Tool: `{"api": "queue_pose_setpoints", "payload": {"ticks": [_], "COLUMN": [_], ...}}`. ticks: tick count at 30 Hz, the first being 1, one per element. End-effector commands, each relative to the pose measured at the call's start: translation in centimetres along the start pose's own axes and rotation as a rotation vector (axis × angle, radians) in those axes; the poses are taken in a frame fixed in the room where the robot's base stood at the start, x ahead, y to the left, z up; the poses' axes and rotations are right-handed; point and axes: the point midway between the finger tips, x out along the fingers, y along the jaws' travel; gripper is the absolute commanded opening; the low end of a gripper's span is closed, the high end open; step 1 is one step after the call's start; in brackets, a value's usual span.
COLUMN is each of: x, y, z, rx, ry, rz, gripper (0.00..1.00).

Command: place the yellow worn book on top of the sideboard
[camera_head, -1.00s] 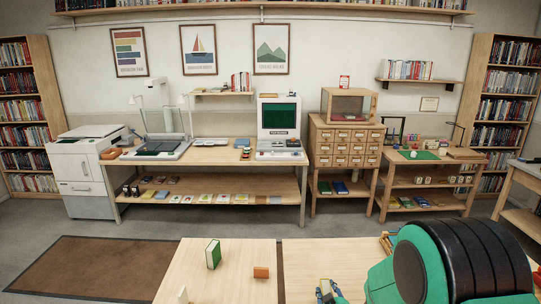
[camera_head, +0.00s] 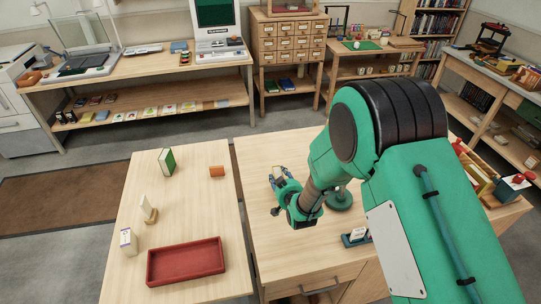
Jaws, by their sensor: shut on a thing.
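My gripper (camera_head: 279,173) is over the right-hand front table (camera_head: 265,150), its blue fingers shut on a small pale yellowish thing (camera_head: 277,170). Only a little of that thing shows, so I cannot tell for sure that it is the yellow worn book. Small flat books, some yellowish, lie on the lower shelf of the long back bench (camera_head: 150,70). No piece is clearly marked as the sideboard; a bench with a green drawer front (camera_head: 500,90) stands at the right.
A drawer cabinet (camera_head: 290,45) stands behind. A dark green round base (camera_head: 340,198) is beside my arm.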

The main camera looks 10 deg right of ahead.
Motion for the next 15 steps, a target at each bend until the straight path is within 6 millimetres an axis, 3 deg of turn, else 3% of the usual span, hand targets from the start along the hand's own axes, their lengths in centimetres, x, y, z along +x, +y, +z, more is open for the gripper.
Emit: {"api": "queue_pose_setpoints", "payload": {"ticks": [8, 15], "x": [-1.4, -4.0], "y": [0.0, 0.0], "z": [-3.7, -9.9], "rx": [0.0, 0.0], "ry": [0.007, 0.009], "rz": [0.0, 0.0], "gripper": [0.0, 0.0]}}
